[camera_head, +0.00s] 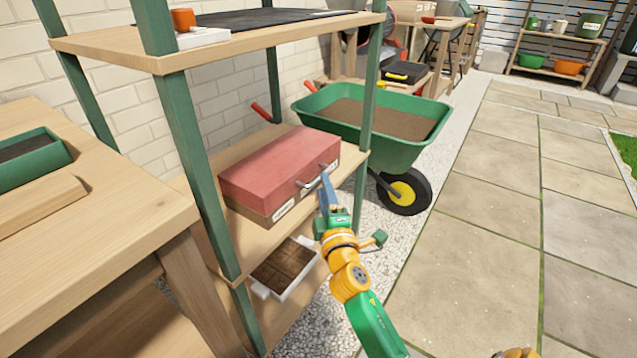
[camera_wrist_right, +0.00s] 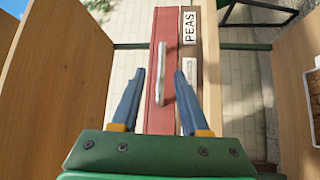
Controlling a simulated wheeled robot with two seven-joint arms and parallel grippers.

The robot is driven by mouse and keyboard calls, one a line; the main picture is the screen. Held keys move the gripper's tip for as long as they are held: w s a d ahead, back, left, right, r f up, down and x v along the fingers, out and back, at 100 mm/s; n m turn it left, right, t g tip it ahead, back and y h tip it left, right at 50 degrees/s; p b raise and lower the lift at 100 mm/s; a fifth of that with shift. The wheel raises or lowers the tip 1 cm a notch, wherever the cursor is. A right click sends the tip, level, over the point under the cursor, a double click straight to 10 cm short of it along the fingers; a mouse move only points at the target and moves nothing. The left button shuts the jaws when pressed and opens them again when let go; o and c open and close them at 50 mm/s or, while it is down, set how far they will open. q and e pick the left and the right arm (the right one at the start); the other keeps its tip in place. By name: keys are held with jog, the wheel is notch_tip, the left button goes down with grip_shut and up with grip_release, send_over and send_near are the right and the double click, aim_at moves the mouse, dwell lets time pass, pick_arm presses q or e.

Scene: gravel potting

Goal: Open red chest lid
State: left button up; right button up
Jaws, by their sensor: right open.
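The red chest (camera_head: 280,165) lies on the middle shelf of the green-posted rack, with its red lid down on a brown lower part. A light metal handle (camera_head: 312,177) sticks out from the lid's front. My right gripper (camera_head: 326,180) is at the chest's front, by the handle. In the right wrist view my right gripper (camera_wrist_right: 159,74) is open, and the handle (camera_wrist_right: 161,90) shows between its two blue fingers, touching neither visibly. The red lid (camera_wrist_right: 165,45) and the brown part with a "PEAS" label (camera_wrist_right: 189,28) run alongside. My left gripper is not in view.
The rack's upper shelf (camera_head: 225,50) is above the chest, and a front post (camera_head: 197,165) stands at its left. A white tray of soil (camera_head: 286,268) sits on the shelf below. A green wheelbarrow (camera_head: 385,148) stands behind right. Open paving is on the right.

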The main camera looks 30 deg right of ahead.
jog(key=shift+x, duration=1.6)
grip_shut()
